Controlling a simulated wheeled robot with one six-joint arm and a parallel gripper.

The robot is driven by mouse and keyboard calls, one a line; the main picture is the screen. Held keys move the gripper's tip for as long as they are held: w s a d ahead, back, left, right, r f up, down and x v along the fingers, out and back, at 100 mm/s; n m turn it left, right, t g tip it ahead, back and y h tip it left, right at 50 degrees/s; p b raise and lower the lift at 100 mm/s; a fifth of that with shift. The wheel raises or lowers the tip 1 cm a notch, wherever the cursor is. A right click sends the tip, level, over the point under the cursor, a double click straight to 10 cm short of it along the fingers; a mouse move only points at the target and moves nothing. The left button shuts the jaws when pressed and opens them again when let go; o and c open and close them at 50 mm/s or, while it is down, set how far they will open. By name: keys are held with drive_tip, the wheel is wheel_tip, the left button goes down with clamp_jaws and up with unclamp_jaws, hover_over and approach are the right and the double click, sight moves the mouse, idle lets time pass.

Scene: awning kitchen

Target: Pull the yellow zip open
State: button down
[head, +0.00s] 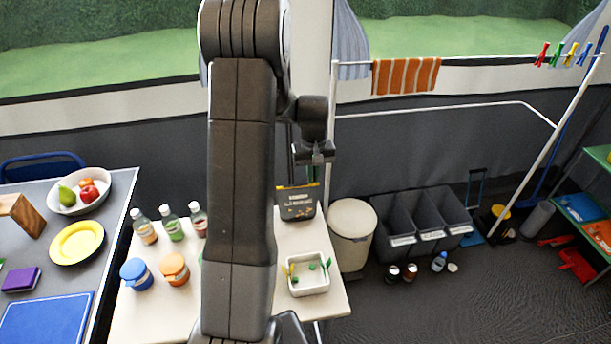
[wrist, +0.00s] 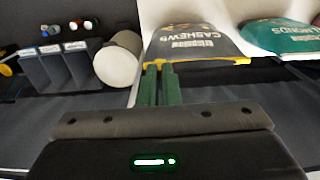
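The cashews bag (head: 297,205) is dark grey with a yellow zip along its top edge, and stands at the back of the cream table. In the wrist view the bag (wrist: 195,42) lies beyond my fingers, with its yellow zip (wrist: 205,62) running across the edge nearest me. My gripper (wrist: 159,68) has two green fingers close together at the left end of the zip. Yellow shows between and around the fingertips, so they appear shut on the zip's end. In the head view my gripper (head: 312,172) is above the bag's right end. My arm hides part of the table.
A teal almonds bag (wrist: 280,38) stands beside the cashews bag. A white tray (head: 308,287) with clips, several bottles (head: 173,226) and two jars (head: 175,268) share the table (head: 135,310). A cream bin (head: 352,222) and dark bins (head: 428,218) stand to the right.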

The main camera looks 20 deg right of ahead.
drive_tip(key=c, duration=1.6)
unclamp_jaws()
wheel_tip(320, 180, up, 14)
drive_tip(key=shift+f+b, duration=0.1)
drive_tip(key=shift+b, duration=0.6)
wheel_tip(320, 180, down, 14)
drive_tip(key=shift+r+p, duration=0.1)
drive_tip(key=shift+p, duration=0.6)
drive_tip(key=shift+w+a, duration=0.1)
drive_tip(key=shift+a, duration=0.25)
